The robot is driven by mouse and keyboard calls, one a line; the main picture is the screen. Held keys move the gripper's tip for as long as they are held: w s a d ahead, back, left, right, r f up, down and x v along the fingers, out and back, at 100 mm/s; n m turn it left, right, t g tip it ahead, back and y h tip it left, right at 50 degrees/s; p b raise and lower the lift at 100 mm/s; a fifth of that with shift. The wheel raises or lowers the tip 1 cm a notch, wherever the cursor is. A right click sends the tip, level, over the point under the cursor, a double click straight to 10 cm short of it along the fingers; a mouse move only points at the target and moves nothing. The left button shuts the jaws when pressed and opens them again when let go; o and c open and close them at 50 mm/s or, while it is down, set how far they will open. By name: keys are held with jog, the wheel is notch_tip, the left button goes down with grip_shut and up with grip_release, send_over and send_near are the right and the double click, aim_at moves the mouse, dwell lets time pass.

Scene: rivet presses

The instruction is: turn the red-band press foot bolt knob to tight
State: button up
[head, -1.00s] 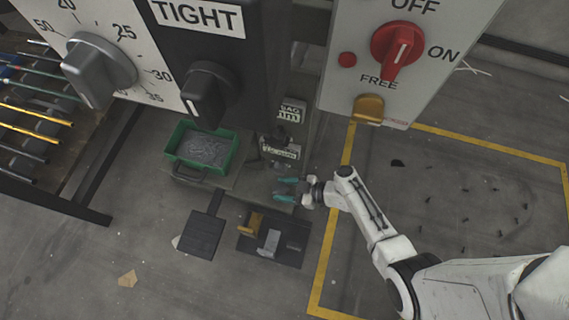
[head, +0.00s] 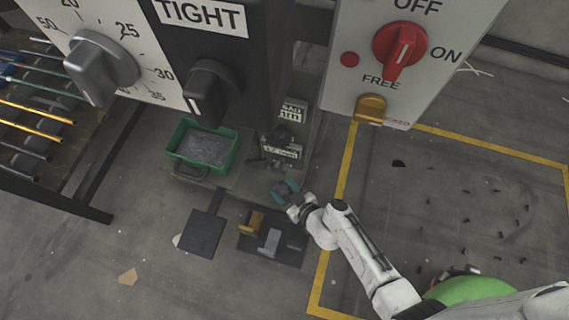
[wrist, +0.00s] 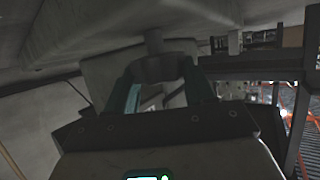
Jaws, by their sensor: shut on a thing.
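My gripper (head: 284,187) is low beside the foot of the dark press in the head view, its teal fingers pointing up and left. In the wrist view the fingers (wrist: 160,95) are shut on a dark faceted knob (wrist: 158,68), with a short stem above it. The held knob is hidden or too small to make out in the head view. A separate black knob (head: 208,92) sits below a TIGHT label (head: 203,16) on the dark panel, well away from my gripper. I cannot make out a red band.
A green bin (head: 203,148) of small parts stands left of my gripper. A black pedal plate (head: 203,233) and a dark floor plate (head: 262,252) with a yellow piece lie below. A white panel with a red knob (head: 399,48) hangs upper right. Yellow-lined floor at right is mostly open.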

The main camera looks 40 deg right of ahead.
jog(key=shift+a+m+h, duration=0.1)
jog(key=shift+m+h, duration=1)
jog(key=shift+h, duration=0.2)
jog(key=o, duration=1)
jog(key=shift+o, duration=0.2)
jog(key=p+v, duration=0.2)
jog(key=v, duration=0.8)
jog(key=shift+s+p, duration=0.35)
jog(key=shift+p, duration=0.05)
jog(key=shift+r, duration=0.15)
